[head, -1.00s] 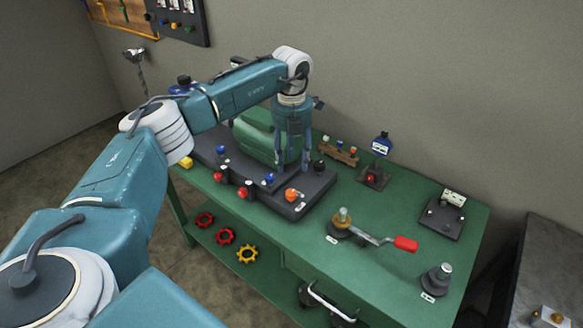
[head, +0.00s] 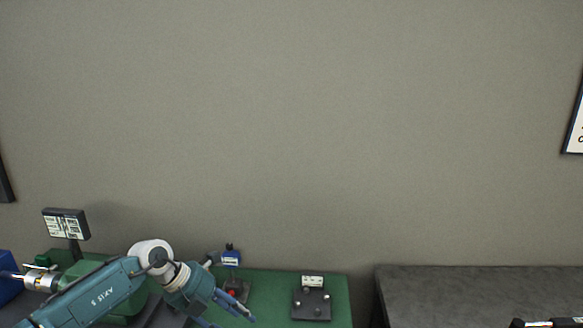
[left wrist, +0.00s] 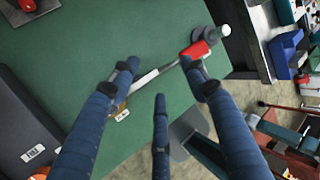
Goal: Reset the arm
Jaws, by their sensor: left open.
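My left arm comes in from the lower left in the head view, and its gripper (head: 228,310) hangs over the green table. In the left wrist view the blue fingers of my left gripper (left wrist: 160,85) are spread open with nothing held between them. Below them lies a metal lever with a red handle (left wrist: 195,50); it looks apart from the fingers, though the gap is hard to judge. The lever's brass base (left wrist: 118,108) is partly hidden behind the left finger. A green machine (head: 80,272) stands behind my arm, partly covered by it.
The green table (head: 270,290) carries a black plate with a white label (head: 311,303) and a small stand with a red part (head: 234,291). A grey table (head: 470,285) stands to the right across a gap. A sign (head: 66,224) rises at the left.

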